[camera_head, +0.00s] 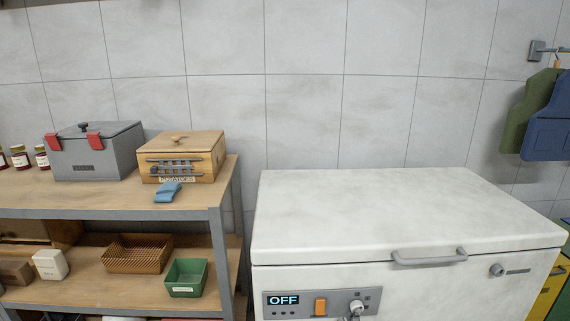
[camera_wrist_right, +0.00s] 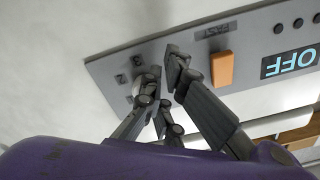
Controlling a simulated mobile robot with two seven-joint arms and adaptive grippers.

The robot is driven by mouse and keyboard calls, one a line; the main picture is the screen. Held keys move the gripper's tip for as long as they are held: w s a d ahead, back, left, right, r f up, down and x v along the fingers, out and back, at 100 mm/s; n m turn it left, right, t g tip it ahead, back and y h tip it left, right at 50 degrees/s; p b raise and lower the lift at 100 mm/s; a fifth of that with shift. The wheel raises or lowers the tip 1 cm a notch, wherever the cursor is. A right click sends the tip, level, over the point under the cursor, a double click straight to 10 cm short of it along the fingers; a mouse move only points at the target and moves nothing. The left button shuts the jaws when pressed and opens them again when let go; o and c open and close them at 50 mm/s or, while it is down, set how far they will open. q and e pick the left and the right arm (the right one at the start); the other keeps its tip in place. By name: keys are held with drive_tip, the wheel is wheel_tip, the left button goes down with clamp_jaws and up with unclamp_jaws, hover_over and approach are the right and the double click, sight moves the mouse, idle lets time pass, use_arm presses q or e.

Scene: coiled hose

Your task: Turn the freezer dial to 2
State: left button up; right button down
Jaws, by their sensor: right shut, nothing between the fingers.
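The white chest freezer (camera_head: 390,210) has a grey control panel (camera_head: 283,312) on its front. The panel carries a display reading OFF (camera_head: 283,300), an orange switch (camera_head: 320,306) and the dial (camera_head: 356,305) at its right end. In the right wrist view the panel is upside down, with the display (camera_wrist_right: 291,62), the orange switch (camera_wrist_right: 222,69) and the pale dial (camera_wrist_right: 139,86). My right gripper (camera_wrist_right: 163,78) is shut and empty, its fingertips right by the dial and partly covering it. I cannot tell whether they touch it, nor read its setting. My left gripper is not in view.
The freezer lid is closed, with a grey handle (camera_head: 430,259) and a lock (camera_head: 497,270). A shelf (camera_head: 100,200) at the left holds a grey box (camera_head: 95,152), a wooden potato box (camera_head: 184,157) and a blue cloth (camera_head: 168,192). Aprons (camera_head: 548,125) hang at the right.

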drive_tip(key=shift+r, duration=0.1)
drive_tip(key=shift+s+a+f, duration=0.1)
drive_tip(key=shift+a+f, duration=0.15)
drive_tip(key=s+p, duration=0.2)
drive_tip(key=s, duration=0.4)
